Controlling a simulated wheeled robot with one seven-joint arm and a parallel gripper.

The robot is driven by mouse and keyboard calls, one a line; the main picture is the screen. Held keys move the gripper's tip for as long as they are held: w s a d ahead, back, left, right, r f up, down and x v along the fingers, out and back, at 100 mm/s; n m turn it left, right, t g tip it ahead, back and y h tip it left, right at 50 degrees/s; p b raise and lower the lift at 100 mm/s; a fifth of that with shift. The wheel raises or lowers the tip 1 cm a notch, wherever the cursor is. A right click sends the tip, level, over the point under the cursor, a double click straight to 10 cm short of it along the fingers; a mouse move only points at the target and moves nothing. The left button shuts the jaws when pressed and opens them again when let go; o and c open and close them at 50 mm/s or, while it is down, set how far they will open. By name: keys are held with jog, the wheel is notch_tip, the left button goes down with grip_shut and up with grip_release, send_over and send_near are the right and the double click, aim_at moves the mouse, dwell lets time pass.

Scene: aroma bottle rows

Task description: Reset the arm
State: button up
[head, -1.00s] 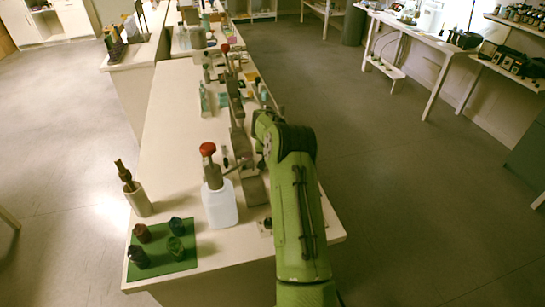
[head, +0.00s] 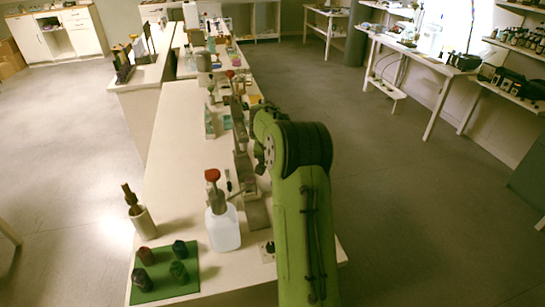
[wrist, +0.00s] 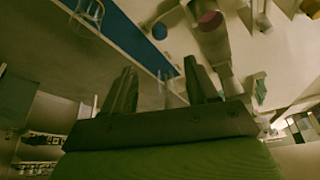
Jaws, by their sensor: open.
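My green arm (head: 305,215) rises at the right end of the long bench in the head view. Its end is hidden behind the arm there. In the wrist view my gripper (wrist: 162,86) is open, with two dark fingers apart and nothing held between them. The wrist view is tilted and dim. It shows a blue strip (wrist: 137,35) and a clear glass vessel (wrist: 88,12) beyond the fingers.
A white bottle with a red top (head: 223,228) stands on the bench (head: 185,150) left of my arm. A green mat (head: 160,269) holds several small dark bottles. A beige holder (head: 143,222) stands behind it. Open floor (head: 400,200) lies to the right.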

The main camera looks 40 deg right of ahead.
jog(key=shift+s+a+r, duration=0.2)
jog(key=shift+a+r, duration=0.05)
jog(key=shift+r, duration=0.4)
jog(key=s+a+r+n+t+p, duration=0.1)
jog(key=s+a+r+n+p, duration=0.2)
jog(key=a+r, duration=0.6)
jog(key=s+a+r+n+t, duration=0.15)
jog(key=s+a+r, duration=0.25)
jog(key=a+r, duration=0.5)
jog(key=s+a+n+y+p, duration=0.1)
jog(key=s+a+n, duration=0.1)
jog(key=s+a, duration=0.5)
jog(key=s+a+f+n+y+p, duration=0.1)
jog(key=s+a+n+y, duration=0.1)
jog(key=s+a, duration=0.5)
jog(key=s+n, duration=0.1)
jog(key=s, duration=0.4)
jog(key=shift+s+a+f+n+y+p, duration=0.2)
jog(key=shift+a+f+n+y+p, duration=0.1)
jog(key=shift+a+n+p, duration=0.1)
